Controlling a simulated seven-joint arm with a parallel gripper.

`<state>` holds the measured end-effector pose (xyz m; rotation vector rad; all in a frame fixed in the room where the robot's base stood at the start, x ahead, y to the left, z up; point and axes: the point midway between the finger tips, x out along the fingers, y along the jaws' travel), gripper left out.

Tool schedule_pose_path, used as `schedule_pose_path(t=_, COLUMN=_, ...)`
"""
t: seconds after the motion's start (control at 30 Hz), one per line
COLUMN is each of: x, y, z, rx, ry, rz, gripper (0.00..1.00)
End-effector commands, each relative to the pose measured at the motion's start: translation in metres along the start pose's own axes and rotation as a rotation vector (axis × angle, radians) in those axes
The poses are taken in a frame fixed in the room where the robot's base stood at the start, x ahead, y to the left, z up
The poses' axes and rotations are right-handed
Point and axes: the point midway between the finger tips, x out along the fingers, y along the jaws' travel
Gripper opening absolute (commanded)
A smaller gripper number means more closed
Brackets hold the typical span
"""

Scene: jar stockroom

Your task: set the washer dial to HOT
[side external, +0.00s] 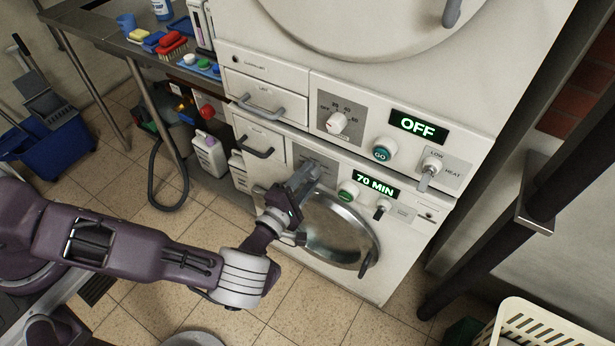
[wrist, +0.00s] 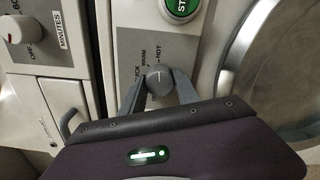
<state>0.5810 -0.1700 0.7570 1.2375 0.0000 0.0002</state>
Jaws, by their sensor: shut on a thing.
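The washer dial (wrist: 160,82) is a dark grey knob with a pale pointer line, on the washer's front panel. My gripper (wrist: 159,88) is shut on it, with one finger on each side of the knob. Labels around it are partly covered; HOT is readable to the upper right. I cannot tell for sure which label the pointer faces. In the side external view my gripper (side external: 304,176) reaches the washer (side external: 365,275) panel left of the START button and hides the dial. The washer display (side external: 376,185) reads 70 MIN.
The green START button (wrist: 181,6) is close above the dial. The round washer door (side external: 335,232) lies just below my gripper. The upper machine has a minutes dial (side external: 337,122), a GO button (side external: 382,154), a heat lever (side external: 427,175) and a display (side external: 418,125) reading OFF.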

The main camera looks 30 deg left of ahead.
Motion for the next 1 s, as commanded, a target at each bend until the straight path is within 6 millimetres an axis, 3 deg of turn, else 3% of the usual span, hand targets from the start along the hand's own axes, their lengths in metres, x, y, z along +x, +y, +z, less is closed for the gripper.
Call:
schedule_pose_path(t=0.2, x=-0.001, y=-0.001, z=0.0, rx=0.001, ry=0.0, rz=-0.002, gripper=0.0)
schedule_pose_path(t=0.23, x=-0.001, y=-0.001, z=0.0, rx=0.001, ry=0.0, rz=-0.002, gripper=0.43)
schedule_pose_path(t=0.3, x=-0.001, y=-0.001, z=0.0, rx=0.001, ry=0.0, rz=-0.001, gripper=0.57)
schedule_pose_path(t=0.33, x=0.0, y=-0.001, z=0.0, rx=0.001, ry=0.0, rz=-0.001, gripper=0.59)
schedule_pose_path(t=0.67, x=-0.005, y=0.0, z=-0.001, rx=0.0, ry=0.003, rz=-0.001, gripper=0.59)
schedule_pose_path(t=1.0, x=-0.066, y=0.0, z=0.0, rx=0.0, ry=0.001, rz=-0.002, gripper=0.59)
